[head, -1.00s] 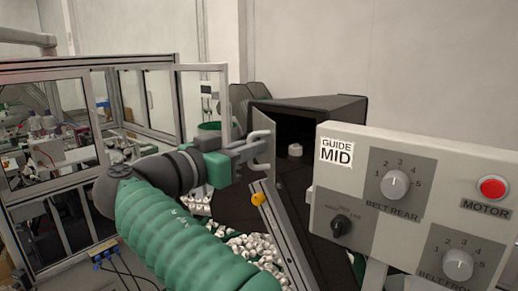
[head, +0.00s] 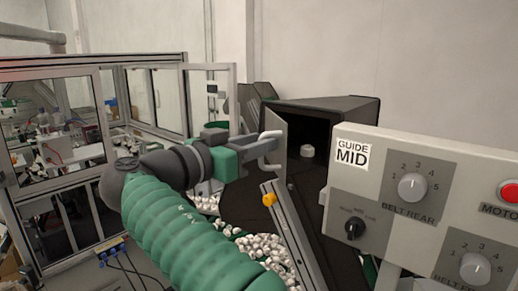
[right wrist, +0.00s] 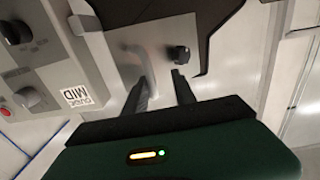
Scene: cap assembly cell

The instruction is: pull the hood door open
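The hood door (head: 274,122) is a narrow grey panel at the left side of the dark hood (head: 330,105). It stands swung out, and the hood's mouth is uncovered. In the right wrist view the door (right wrist: 160,40) carries a pale bent handle (right wrist: 146,58) and a black knob (right wrist: 180,54). My right gripper (head: 252,148) is at the door's outer face. Its two fingers (right wrist: 160,84) are apart, with the handle by the left finger's tip. I cannot tell whether they touch. My left gripper is not in view.
A grey control panel (head: 440,165) with dials and a red button (head: 510,192) stands close at the right. A white piece (head: 307,151) sits inside the hood. Many white caps (head: 262,246) lie below, beside a metal rail (head: 292,235). A framed glass enclosure (head: 60,150) stands left.

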